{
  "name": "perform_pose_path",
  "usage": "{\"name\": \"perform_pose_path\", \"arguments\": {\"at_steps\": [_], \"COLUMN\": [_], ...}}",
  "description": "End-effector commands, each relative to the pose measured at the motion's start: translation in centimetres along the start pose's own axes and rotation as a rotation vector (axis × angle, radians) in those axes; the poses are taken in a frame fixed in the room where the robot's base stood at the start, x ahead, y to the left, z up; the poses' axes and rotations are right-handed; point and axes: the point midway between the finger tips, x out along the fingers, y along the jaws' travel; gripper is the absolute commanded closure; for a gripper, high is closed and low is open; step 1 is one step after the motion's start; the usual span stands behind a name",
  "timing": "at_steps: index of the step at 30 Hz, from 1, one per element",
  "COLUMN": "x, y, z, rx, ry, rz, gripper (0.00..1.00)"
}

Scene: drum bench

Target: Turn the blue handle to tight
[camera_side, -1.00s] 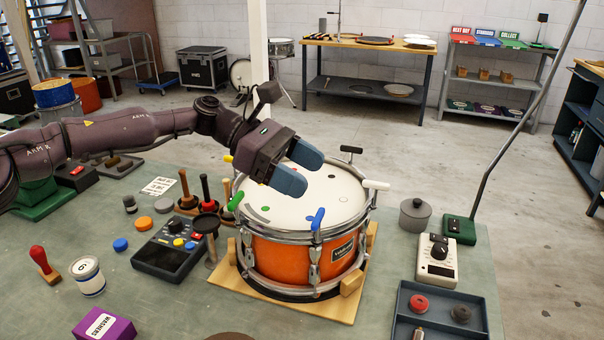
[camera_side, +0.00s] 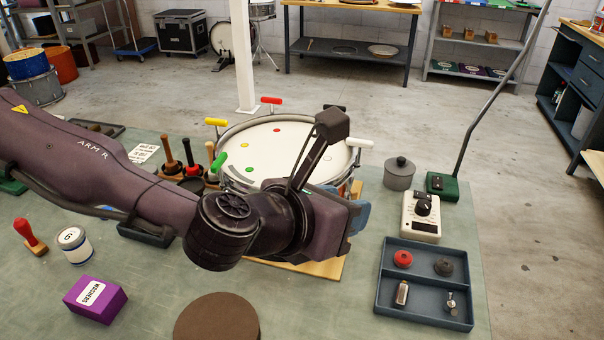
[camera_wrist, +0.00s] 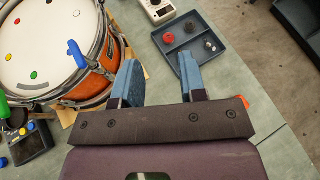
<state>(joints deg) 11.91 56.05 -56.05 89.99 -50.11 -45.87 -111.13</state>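The drum (camera_side: 285,155) has an orange shell and a white head with coloured dots. It also shows at the left of the wrist view (camera_wrist: 38,55). The blue handle (camera_wrist: 77,55) is on the drum's rim, on the side towards my gripper. In the side view my arm hides it. My gripper (camera_wrist: 158,68) is open, its two blue fingers apart with nothing between them. It is to the right of the blue handle in the wrist view, clear of it. In the side view only part of its blue fingers (camera_side: 359,216) shows, in front of the drum's right side.
Green (camera_side: 219,163), yellow (camera_side: 215,122), red (camera_side: 271,100) and white (camera_side: 360,142) handles stand around the rim. A tray (camera_side: 424,318) with small parts, a meter (camera_side: 420,228) and a grey pot (camera_side: 399,175) are at right. A purple box (camera_side: 95,300) is at front left.

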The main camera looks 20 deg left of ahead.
Motion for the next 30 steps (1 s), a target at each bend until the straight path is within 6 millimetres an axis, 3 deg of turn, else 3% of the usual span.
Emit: {"name": "perform_pose_path", "arguments": {"at_steps": [6, 13, 17, 30], "x": [-2.8, -3.4, -2.1, 5.6], "y": [4.8, 7.1, 7.8, 11.7], "z": [-2.0, -1.4, -1.3, -0.7], "rx": [-0.052, -0.088, -0.095, -0.093], "ry": [-0.04, -0.095, -0.095, -0.096], "rz": [0.337, 0.471, 0.472, 0.469], "gripper": [0.62, 0.62, 0.62, 0.62]}}
